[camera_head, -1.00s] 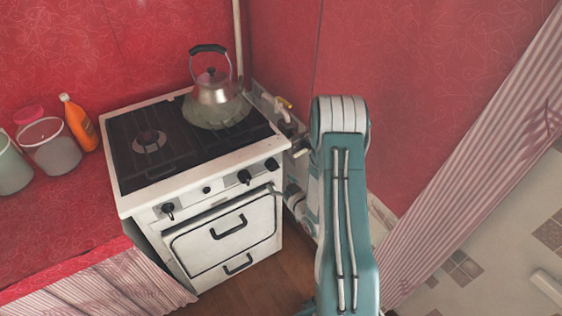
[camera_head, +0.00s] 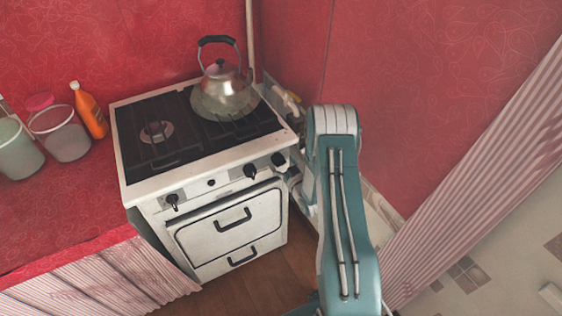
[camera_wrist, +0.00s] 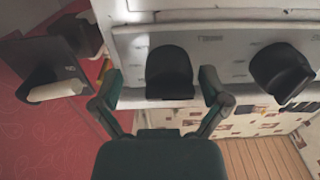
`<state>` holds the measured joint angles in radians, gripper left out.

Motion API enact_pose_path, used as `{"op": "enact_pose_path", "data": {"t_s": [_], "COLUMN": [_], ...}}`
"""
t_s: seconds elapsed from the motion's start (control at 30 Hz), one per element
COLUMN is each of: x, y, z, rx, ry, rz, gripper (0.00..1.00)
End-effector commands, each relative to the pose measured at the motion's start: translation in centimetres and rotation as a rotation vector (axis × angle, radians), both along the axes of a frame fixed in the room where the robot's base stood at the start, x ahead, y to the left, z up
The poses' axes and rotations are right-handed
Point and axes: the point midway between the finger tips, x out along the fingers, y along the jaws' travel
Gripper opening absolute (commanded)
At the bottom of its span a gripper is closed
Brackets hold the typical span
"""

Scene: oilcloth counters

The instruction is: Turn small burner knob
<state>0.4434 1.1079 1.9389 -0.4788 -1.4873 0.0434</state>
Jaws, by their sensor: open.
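The white stove (camera_head: 155,190) has several black knobs on its front panel: a left knob (camera_head: 172,202), a tiny middle one (camera_head: 211,183), a right knob (camera_head: 250,171) and a far-right knob (camera_head: 278,159). In the wrist view, a black knob (camera_wrist: 168,72) sits between the two fingers of my gripper (camera_wrist: 161,88), with a gap on each side. My gripper is open. Another black knob (camera_wrist: 280,72) is to its right. In the head view my gripper is hidden behind my arm, beside the stove's right front corner. I cannot tell which knob serves the small burner.
A metal kettle (camera_head: 224,92) stands on the back right of the cooktop. An orange bottle (camera_head: 89,110) and tubs (camera_head: 60,133) stand on the red counter (camera_head: 60,215) at left. The red wall (camera_head: 420,90) is close on the right. Wooden floor (camera_head: 230,285) lies in front.

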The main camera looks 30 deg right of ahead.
Motion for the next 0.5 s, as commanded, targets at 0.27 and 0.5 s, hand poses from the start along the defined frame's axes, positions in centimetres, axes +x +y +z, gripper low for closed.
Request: {"op": "enact_pose_path", "data": {"t_s": [0.27,0.5], "x": [0.57,0.55], "y": [0.22,0.04], "z": [0.03,0.00], "rx": [-0.001,0.000], "ry": [0.000,0.000], "rz": [0.001,0.001], "gripper": [0.95,0.19]}}
